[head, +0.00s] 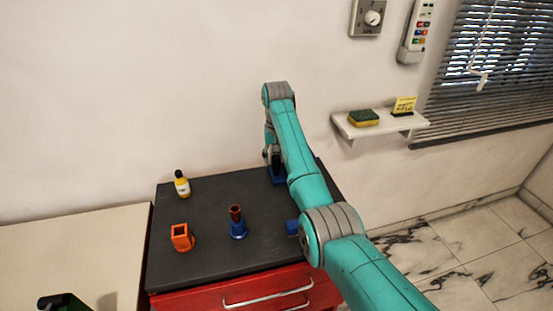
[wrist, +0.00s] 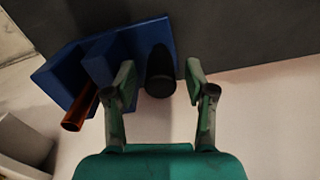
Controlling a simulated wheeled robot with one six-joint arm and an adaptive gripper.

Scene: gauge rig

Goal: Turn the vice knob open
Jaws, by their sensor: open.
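The blue vice (wrist: 128,48) shows in the wrist view at the upper left, with an orange-brown tube (wrist: 80,108) at its left part. Its dark round knob (wrist: 160,82) sticks out towards the lower edge of the picture. My gripper (wrist: 160,72) is open, with one finger on each side of the knob and a visible gap at both sides. In the head view, a small blue part of the vice (head: 278,176) shows on the dark bench top at the back, below my gripper (head: 272,160). My arm hides most of the rest.
The dark bench top (head: 205,262) over red drawers carries a yellow bottle (head: 182,186), an orange holder (head: 181,238) and a blue stand with a brown tube (head: 238,226). A wall shelf (head: 380,126) with a sponge is at the right. The wall stands close behind the bench.

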